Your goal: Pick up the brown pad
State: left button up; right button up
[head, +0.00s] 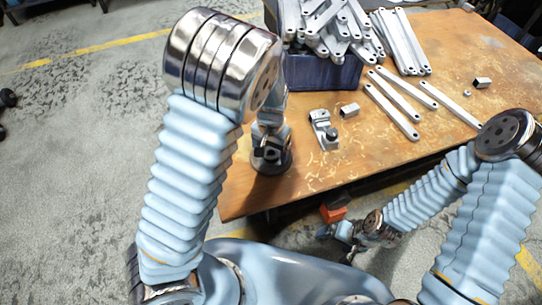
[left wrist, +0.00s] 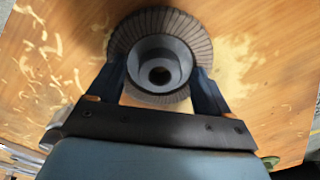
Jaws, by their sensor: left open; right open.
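The brown pad (left wrist: 190,24) is a round, dark grey-brown disc with a ridged rim and a raised grey hub with a dark centre hole. It lies on the wooden table, and in the head view its dark rim (head: 272,167) shows near the table's left edge, partly hidden by my gripper. My left gripper (left wrist: 159,76) is open, pointing down over the pad, with a finger on either side of the hub; whether they touch it cannot be told. In the head view the left gripper (head: 266,144) is partly hidden. My right gripper (head: 328,232) is low, off the table's front edge, empty.
A blue bin (head: 325,76) heaped with galvanized brackets stands at the back. Loose flat brackets (head: 392,103) lie right of it. A small metal clamp-like part (head: 323,130) and a metal block (head: 349,110) lie right of the pad. An orange box (head: 334,212) is below the table edge.

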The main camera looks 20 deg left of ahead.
aim_at(272, 154)
pick_arm(q)
jog(key=c, duration=1.2)
jog(key=shift+r, duration=0.1)
jog(key=shift+r, duration=0.5)
jog(key=r, duration=0.3)
jog(key=shift+s+d+p, duration=0.15)
jog(key=shift+d+p, duration=0.1)
jog(key=shift+p, duration=0.1)
jog(key=s+d+r, duration=0.3)
jog(key=s+d+r+p, duration=0.1)
jog(key=s+d+r, duration=0.5)
jog(key=s, duration=0.1)
jog(key=shift+p, duration=0.4)
